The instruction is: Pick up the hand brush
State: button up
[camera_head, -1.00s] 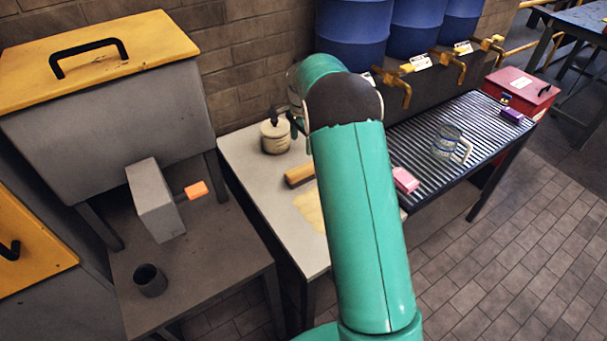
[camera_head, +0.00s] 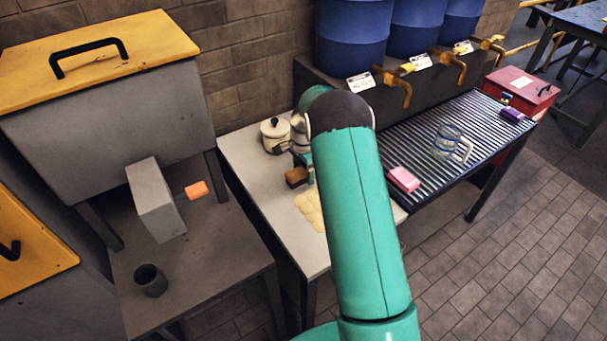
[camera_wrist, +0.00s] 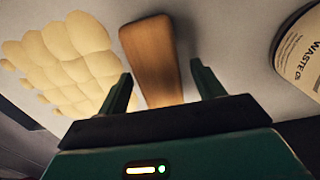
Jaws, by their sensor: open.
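The hand brush shows as a brown wooden piece (camera_head: 297,177) on the pale table, partly hidden by my arm. In the wrist view its wooden handle (camera_wrist: 152,55) lies between and beyond my two fingers, and its near end is hidden behind my gripper. My gripper (camera_wrist: 160,88) is open, with one finger on either side of the wood. I cannot tell whether the fingers touch it. In the head view my gripper (camera_head: 307,172) is mostly hidden behind my arm, low over the brush.
A cream waste pot (camera_head: 275,135) stands behind the brush; it also shows in the wrist view (camera_wrist: 303,50). A yellowish lumpy patch (camera_head: 311,208) lies in front. A pink block (camera_head: 403,179) and a glass mug (camera_head: 452,145) sit on the ribbed rack (camera_head: 420,135).

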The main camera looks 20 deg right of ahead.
jog(key=c, duration=1.2)
jog(key=shift+o, duration=0.2)
jog(key=shift+r, duration=0.2)
jog(key=shift+r, duration=0.55)
jog(key=s+a+r, duration=0.8)
jog(key=s+r, duration=0.3)
jog(key=shift+s+a+r, duration=0.15)
jog(key=shift+r, duration=0.15)
jog(key=o, duration=0.6)
jog(key=shift+c, duration=0.2)
jog(key=c, duration=0.4)
